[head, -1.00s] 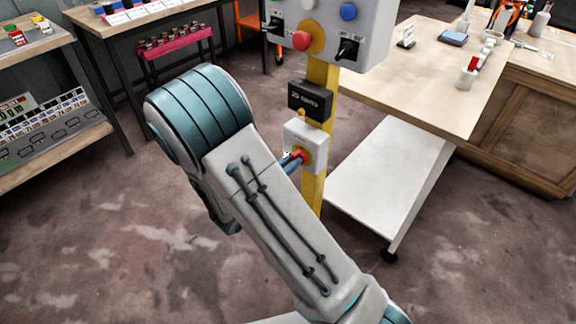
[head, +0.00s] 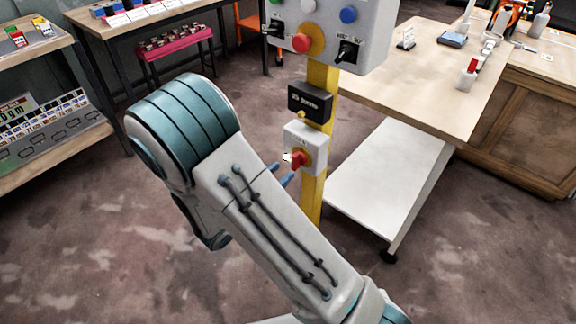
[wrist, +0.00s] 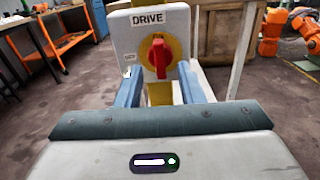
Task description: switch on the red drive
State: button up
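The drive switch box (head: 318,142) is a pale box on a yellow post. In the wrist view the box (wrist: 128,42) carries a DRIVE label. Its red rotary handle (wrist: 160,57) sits on a yellow disc and stands near upright, with a small mark above it. In the head view the red handle (head: 297,160) is unobstructed. My gripper (wrist: 160,72) is open and empty, with its blue fingers apart on either side of the handle in the wrist view. In the head view my gripper (head: 281,174) is just below and left of the handle, apart from it.
Above on the post are a black display (head: 310,101) and a larger control box (head: 372,25) with a red button (head: 301,43) and black switches. A wooden-topped table (head: 430,95) with a white lower shelf stands to the right. Open floor lies left of the post.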

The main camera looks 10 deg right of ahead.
jog(key=v, duration=0.9)
jog(key=shift+s+a+p, duration=0.15)
jog(key=shift+p, duration=0.15)
jog(key=s+d+r+m+g+y+p, duration=0.5)
jog(key=s+d+r+m+g+p, duration=0.3)
jog(key=d+r+m+g, duration=0.5)
jog(key=s+r+m+t+y+p, duration=0.1)
jog(key=r+m+t+y+p, duration=0.1)
jog(key=r+m+y+p, duration=0.2)
jog(key=s+a+r+m+t+y+p, duration=0.1)
jog(key=s+r+m+t+y+p, duration=0.1)
jog(key=r+m, duration=0.6)
notch_tip(320, 180, up, 2)
jog(key=t+y+p, duration=0.1)
jog(key=y+p, duration=0.1)
jog(key=y, duration=0.1)
jog(key=shift+s+r+y, duration=0.15)
jog(key=shift+r+y, duration=0.05)
jog(key=shift+y, duration=0.1)
